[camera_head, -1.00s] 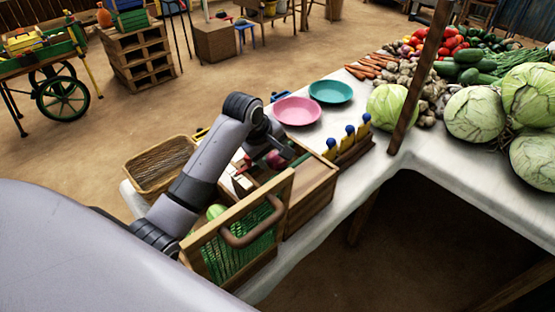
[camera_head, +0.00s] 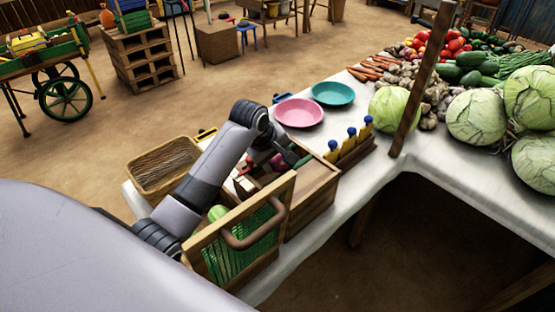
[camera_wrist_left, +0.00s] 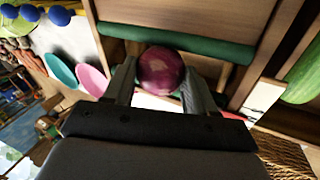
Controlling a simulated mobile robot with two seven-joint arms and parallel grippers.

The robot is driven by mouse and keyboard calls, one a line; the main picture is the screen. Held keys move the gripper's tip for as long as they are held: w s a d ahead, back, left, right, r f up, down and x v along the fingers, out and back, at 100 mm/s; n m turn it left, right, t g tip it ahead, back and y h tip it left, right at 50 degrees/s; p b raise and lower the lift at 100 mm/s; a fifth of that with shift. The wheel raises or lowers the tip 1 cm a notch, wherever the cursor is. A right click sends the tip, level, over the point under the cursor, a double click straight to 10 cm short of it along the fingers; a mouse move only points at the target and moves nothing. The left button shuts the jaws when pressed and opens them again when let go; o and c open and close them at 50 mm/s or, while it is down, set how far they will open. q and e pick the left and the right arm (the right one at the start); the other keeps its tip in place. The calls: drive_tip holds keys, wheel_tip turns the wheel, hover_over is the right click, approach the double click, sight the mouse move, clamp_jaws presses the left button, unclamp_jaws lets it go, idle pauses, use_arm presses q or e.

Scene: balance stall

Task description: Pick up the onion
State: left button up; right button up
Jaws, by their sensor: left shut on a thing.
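The onion (camera_wrist_left: 160,70) is round and purple-red. In the left wrist view it sits between the two fingers of my left gripper (camera_wrist_left: 158,84), which is shut on it. In the head view my left gripper (camera_head: 277,162) is at the wooden crate, partly hidden by my own arm, and only a little of the onion shows there. I cannot tell whether the onion touches what is under it. My right gripper is in neither view.
The wooden crate (camera_head: 312,205) has a green padded bar (camera_wrist_left: 175,45).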

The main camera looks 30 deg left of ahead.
use_arm(q)
wheel_tip(320, 180, up, 20)
idle(0.4)
drive_tip(key=shift+f, duration=0.1)
